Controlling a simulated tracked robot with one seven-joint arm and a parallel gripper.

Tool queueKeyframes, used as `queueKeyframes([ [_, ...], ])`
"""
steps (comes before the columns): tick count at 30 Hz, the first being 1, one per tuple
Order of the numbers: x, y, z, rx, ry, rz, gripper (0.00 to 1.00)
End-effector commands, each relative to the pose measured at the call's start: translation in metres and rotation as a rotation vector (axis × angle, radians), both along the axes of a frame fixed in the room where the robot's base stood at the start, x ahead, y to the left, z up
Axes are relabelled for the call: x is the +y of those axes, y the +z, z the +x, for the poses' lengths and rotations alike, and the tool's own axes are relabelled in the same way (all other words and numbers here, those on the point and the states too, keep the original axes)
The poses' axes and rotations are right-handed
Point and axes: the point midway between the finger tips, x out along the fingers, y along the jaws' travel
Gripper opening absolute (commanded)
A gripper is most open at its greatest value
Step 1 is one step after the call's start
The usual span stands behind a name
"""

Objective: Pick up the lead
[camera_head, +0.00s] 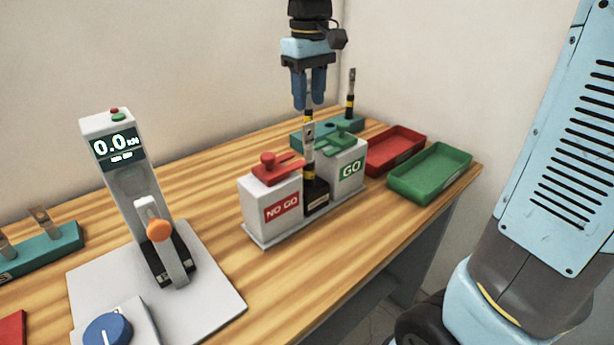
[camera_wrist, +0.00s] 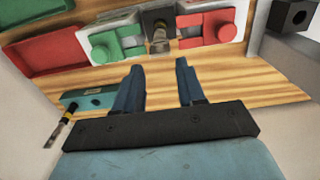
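A lead (camera_head: 308,154) with a flat metal end and a yellow band stands upright in the black slot between the NO GO and GO blocks. Its metal end also shows in the wrist view (camera_wrist: 160,36). My gripper (camera_head: 308,106) is above it, fingers pointing down. In the wrist view my gripper (camera_wrist: 160,64) has its fingers apart with nothing between them. Another lead (camera_head: 351,92) stands upright in the teal rack (camera_head: 355,124) behind; it shows at left in the wrist view (camera_wrist: 62,125). Yellow and black bands show just below my fingertips; I cannot tell to which lead they belong.
A red tray (camera_head: 396,148) and a green tray (camera_head: 430,172) lie right of the GO block (camera_head: 350,165). The NO GO block (camera_head: 271,205) stands at left of the slot. A tester with a 0.0 display (camera_head: 116,144) stands further left, with bare table between.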

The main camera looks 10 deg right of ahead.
Motion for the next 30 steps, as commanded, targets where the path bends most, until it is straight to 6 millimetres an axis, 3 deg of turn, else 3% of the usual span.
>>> queueKeyframes([
  [9,0.000,-0.051,0.000,0.002,0.000,-0.001,0.39],
  [17,0.000,-0.065,-0.001,0.001,-0.001,-0.001,0.39],
  [24,-0.001,-0.098,-0.002,0.002,-0.002,-0.001,0.39],
  [30,-0.001,-0.111,-0.002,-0.001,-0.002,0.001,0.39],
])
